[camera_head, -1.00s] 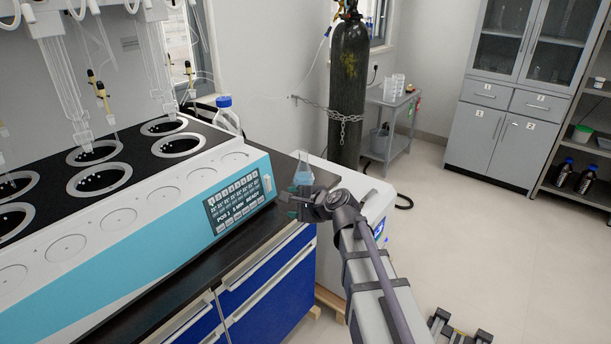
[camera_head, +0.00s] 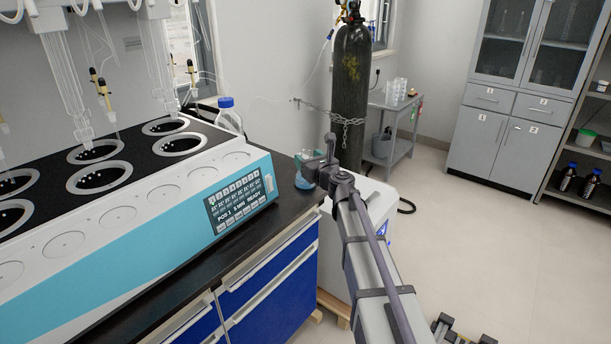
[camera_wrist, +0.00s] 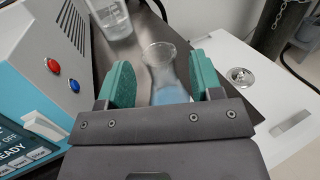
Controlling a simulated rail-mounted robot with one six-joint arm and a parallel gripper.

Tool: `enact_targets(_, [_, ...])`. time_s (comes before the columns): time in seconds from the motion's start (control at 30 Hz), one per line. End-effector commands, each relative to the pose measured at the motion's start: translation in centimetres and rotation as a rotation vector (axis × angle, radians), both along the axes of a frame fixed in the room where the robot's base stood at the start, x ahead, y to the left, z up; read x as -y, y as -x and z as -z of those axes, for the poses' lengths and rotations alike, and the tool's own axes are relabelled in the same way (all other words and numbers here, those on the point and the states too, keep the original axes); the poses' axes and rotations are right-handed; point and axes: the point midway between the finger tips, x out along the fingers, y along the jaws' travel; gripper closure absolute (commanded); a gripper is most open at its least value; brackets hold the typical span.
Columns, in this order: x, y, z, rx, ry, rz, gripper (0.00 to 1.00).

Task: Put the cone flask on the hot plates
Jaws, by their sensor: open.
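The cone flask (camera_head: 303,183) is clear glass with pale blue liquid and stands near the right end of the black counter. My gripper (camera_head: 308,168) is beside it and hides part of it in the head view. In the wrist view the flask (camera_wrist: 163,73) shows between the two green fingers of my gripper (camera_wrist: 160,65), which is open, with gaps on both sides. The flask's base is hidden by the gripper body. The hot plates (camera_head: 100,177) are round ringed wells in the black top of the white and blue distiller, left of the flask; those I see hold no flask.
The distiller's control panel (camera_head: 238,203) faces the counter's front edge. A glass beaker (camera_wrist: 111,20) stands behind the flask. A bottle with a blue cap (camera_head: 228,115) is behind the distiller. Glass tubes (camera_head: 68,85) hang above the wells. A white box (camera_head: 365,215) stands right of the counter.

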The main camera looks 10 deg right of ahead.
Motion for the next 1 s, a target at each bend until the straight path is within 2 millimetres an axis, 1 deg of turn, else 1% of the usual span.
enact_targets(0.03, [-0.2,-1.2,0.0,0.0,0.0,-0.001,0.41])
enact_targets(0.1, [-0.5,-2.7,0.0,0.0,0.0,-0.002,0.41])
enact_targets(0.2, [-0.9,-4.0,0.0,0.0,0.001,0.0,0.41])
enact_targets(0.4, [-1.0,-3.9,0.0,0.0,0.001,0.0,0.41])
enact_targets(0.47, [-1.0,-3.9,0.0,0.0,0.001,0.0,0.45])
enact_targets(1.0, [-1.0,-3.9,0.0,0.0,0.001,0.0,0.97])
